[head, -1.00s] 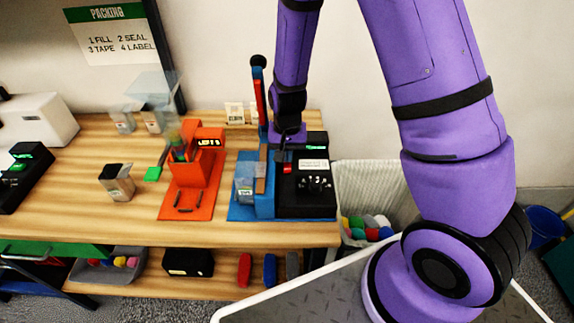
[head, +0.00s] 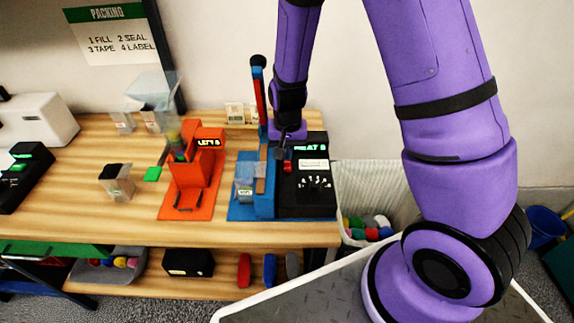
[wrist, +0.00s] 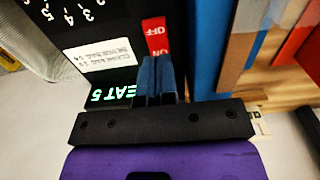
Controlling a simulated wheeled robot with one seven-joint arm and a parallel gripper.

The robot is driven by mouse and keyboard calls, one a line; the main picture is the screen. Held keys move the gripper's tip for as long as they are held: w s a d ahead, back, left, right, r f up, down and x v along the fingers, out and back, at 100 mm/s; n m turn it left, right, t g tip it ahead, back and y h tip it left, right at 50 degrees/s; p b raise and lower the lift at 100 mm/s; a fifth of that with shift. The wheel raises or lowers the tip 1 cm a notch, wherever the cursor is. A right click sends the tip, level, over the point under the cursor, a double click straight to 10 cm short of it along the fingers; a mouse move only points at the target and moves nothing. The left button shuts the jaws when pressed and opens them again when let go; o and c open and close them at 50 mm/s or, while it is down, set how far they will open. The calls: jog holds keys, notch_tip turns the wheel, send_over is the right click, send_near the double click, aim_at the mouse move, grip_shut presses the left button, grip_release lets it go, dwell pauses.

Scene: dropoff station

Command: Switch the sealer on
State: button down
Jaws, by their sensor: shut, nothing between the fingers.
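The sealer has a blue frame (head: 265,202) and a black control box (head: 318,205) with dials and a white label. Its lit green display (head: 309,148) reads HEAT 5, and part of it also shows in the wrist view (wrist: 108,96). The red switch (head: 287,167), marked OFF and ON, sits on the box; it also shows in the wrist view (wrist: 155,35). My gripper (wrist: 157,62) is shut and empty, its fingertips at the ON end of the switch. Whether they touch it I cannot tell. In the head view my gripper (head: 280,153) is over the box's left edge.
An orange machine (head: 190,190) stands left of the sealer. A clear-sided cup (head: 117,182) is further left. A bin of colored items (head: 368,226) stands right of the bench.

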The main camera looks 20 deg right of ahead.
jog(key=shift+r, duration=2.7)
jog(key=shift+r, duration=0.25)
jog(key=s+d+r+n+t, duration=0.1)
jog(key=s+d+r, duration=0.1)
jog(key=s+r, duration=0.45)
jog(key=s+d+r+n+t+y, duration=0.1)
jog(key=s+r, duration=0.2)
jog(key=r, duration=0.7)
jog(key=s+d+r+n+t, duration=0.15)
jog(key=s+r, duration=0.25)
jog(key=r, duration=0.4)
jog(key=s+d+r+n+t+h, duration=0.1)
jog(key=s+r, duration=0.3)
jog(key=s, duration=0.5)
jog(key=shift+s+d+r+t, duration=0.15)
jog(key=shift+s+d+t, duration=0.2)
jog(key=shift+d, duration=0.35)
jog(key=shift+w, duration=0.15)
